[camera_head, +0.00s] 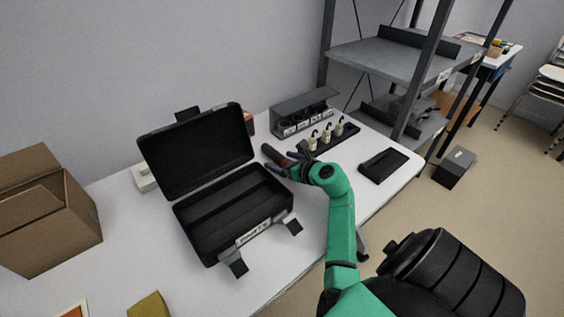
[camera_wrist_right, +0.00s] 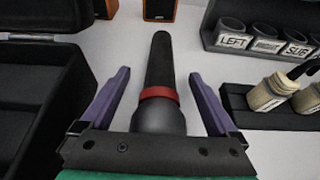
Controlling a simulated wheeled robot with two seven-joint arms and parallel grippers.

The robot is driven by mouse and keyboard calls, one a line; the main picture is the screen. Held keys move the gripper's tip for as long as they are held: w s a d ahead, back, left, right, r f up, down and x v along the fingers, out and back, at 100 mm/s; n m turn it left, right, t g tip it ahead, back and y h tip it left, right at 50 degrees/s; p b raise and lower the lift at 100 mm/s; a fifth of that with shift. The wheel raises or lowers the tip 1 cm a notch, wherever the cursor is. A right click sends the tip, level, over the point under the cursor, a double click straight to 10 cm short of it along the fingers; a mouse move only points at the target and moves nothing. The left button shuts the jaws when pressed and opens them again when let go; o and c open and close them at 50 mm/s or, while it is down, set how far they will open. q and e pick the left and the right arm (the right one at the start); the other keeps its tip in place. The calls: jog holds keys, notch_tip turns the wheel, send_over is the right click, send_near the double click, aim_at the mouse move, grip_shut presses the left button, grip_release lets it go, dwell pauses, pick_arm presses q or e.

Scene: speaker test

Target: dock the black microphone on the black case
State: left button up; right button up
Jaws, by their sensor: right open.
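The black case (camera_head: 235,196) stands open on the white table, its lid tilted up at the back and its divided tray empty. The black microphone (camera_head: 271,152) lies on the table just right of the case. In the right wrist view the microphone (camera_wrist_right: 160,60) has a red ring and points away from me. My right gripper (camera_head: 289,160) is open, with its purple fingers on either side of the microphone; gaps show between it and both fingers (camera_wrist_right: 160,78). The case's edge (camera_wrist_right: 72,85) is close to the left finger. My left gripper is not in view.
A grey holder (camera_head: 303,108) with labelled cups and a black block (camera_head: 335,138) with several pale plugs stand right of the gripper. A flat black item (camera_head: 383,165) lies farther right. A cardboard box (camera_head: 45,210) is at left. Small wooden speakers (camera_wrist_right: 160,10) stand behind.

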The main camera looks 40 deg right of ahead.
jog(key=shift+s+r, duration=0.1)
jog(key=c, duration=0.6)
grip_shut()
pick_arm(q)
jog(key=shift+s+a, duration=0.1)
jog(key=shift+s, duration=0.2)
